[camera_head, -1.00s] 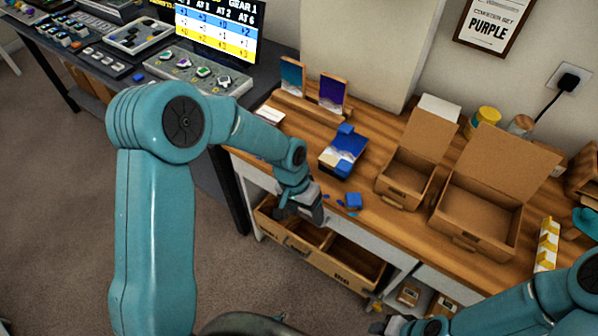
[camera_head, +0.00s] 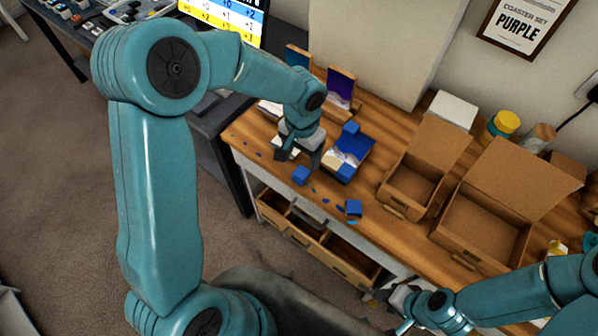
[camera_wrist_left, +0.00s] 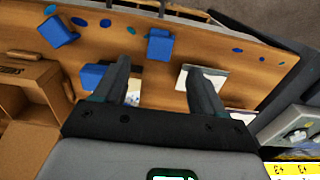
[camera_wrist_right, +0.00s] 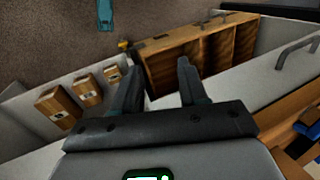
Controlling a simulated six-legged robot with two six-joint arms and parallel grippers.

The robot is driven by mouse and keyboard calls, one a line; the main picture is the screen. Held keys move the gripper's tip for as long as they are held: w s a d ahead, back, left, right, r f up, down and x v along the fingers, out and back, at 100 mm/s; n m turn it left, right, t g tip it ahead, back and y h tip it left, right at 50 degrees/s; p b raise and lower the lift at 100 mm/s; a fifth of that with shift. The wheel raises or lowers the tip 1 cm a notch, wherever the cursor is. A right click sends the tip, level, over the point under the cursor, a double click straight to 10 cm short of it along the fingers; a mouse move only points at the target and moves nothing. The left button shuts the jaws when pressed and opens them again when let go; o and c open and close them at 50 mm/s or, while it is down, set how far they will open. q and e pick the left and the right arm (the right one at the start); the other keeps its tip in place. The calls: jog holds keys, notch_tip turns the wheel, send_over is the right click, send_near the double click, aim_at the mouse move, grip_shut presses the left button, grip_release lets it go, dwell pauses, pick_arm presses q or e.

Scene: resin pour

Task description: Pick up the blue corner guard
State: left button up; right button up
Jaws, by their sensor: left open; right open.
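Several blue corner guards are on the wooden bench. One (camera_head: 301,175) lies near the front edge, close to my left gripper (camera_head: 298,152); another (camera_head: 353,208) lies farther right. Two more are at the corners of a blue-and-white coaster (camera_head: 350,150). In the left wrist view, my left gripper (camera_wrist_left: 158,80) is open and empty, with the near guard (camera_wrist_left: 159,45) just past the fingertips, between their lines; the other loose guard (camera_wrist_left: 58,31) is at upper left. My right gripper (camera_head: 402,308) is open and empty, low beside the bench front; it also shows in the right wrist view (camera_wrist_right: 160,80).
Two open cardboard boxes (camera_head: 411,187) (camera_head: 480,225) stand to the right on the bench. Small blue flakes lie around the loose guards. An open wooden drawer (camera_head: 315,240) sticks out below the bench edge. Coaster panels (camera_head: 340,88) stand at the back.

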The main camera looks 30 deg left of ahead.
aim_at(302, 173)
pick_arm(q)
jog(key=f+p, duration=0.1)
jog(key=f, duration=0.5)
jog(key=shift+s+f, duration=0.2)
jog(key=shift+w+f, duration=0.1)
jog(key=shift+f, duration=0.25)
jog(key=shift+w+f, duration=0.25)
jog(key=shift+w, duration=0.05)
jog(key=shift+s+r, duration=0.1)
jog(key=shift+s, duration=0.05)
jog(key=shift+c, duration=0.3)
jog(key=shift+s, duration=0.1)
jog(key=c, duration=1)
jog(key=shift+c, duration=0.3)
